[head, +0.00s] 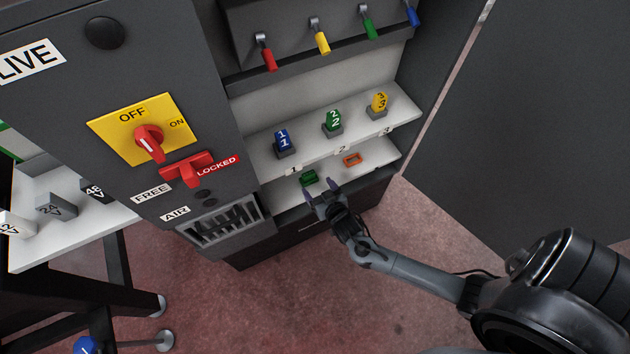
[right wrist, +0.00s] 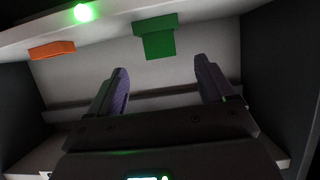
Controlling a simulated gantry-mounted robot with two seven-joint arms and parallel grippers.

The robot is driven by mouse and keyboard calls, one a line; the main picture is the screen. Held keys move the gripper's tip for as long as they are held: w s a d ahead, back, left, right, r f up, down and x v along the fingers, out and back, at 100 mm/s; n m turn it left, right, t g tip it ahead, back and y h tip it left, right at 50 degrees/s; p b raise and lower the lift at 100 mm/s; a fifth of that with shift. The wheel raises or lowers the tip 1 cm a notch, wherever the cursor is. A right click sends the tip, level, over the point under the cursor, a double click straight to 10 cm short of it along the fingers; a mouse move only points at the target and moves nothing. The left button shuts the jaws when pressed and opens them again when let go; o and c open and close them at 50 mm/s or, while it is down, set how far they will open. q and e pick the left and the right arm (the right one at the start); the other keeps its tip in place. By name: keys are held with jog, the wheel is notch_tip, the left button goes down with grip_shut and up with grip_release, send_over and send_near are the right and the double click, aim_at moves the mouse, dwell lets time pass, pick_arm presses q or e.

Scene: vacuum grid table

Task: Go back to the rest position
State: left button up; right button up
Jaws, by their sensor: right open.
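My right gripper (head: 321,195) is open and empty at the lower compartment of the grey cabinet. In the right wrist view my right gripper (right wrist: 162,88) shows two spread fingers with nothing between them. A green block (head: 309,178) sits just beyond the fingertips; the same green block (right wrist: 155,40) shows in the right wrist view, apart from the fingers. An orange piece (head: 352,159) lies to its right, and this orange piece (right wrist: 52,50) also shows in the right wrist view. My left gripper is not in view.
Numbered blue (head: 283,142), green (head: 333,123) and yellow (head: 379,104) pieces stand on the shelf above. A red rotary switch (head: 149,142) and a red locked handle (head: 188,169) are on the cabinet's left face. A side table (head: 60,245) stands left. The floor in front is clear.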

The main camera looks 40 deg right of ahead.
jog(key=shift+s+r, duration=0.1)
jog(key=shift+s, duration=0.1)
jog(key=s+a+r+n+g+y+p, duration=0.1)
jog(key=s+a+r+n+g+p, duration=0.15)
jog(key=s+r+p, duration=0.5)
jog(key=s+a+r+n+g+y+p, duration=0.15)
jog(key=s+a+r+g, duration=0.3)
jog(key=r, duration=0.65)
jog(key=s+a+r+n+g+y+p, duration=0.1)
jog(key=s+a+r+g+y+p, duration=0.15)
jog(key=s+r+p, duration=0.55)
notch_tip(320, 180, up, 38)
jog(key=w+p, duration=0.1)
jog(key=p, duration=3.2)
jog(key=shift+a+f+h, duration=0.2)
jog(key=shift+a+h, duration=0.1)
jog(key=shift+h, duration=0.1)
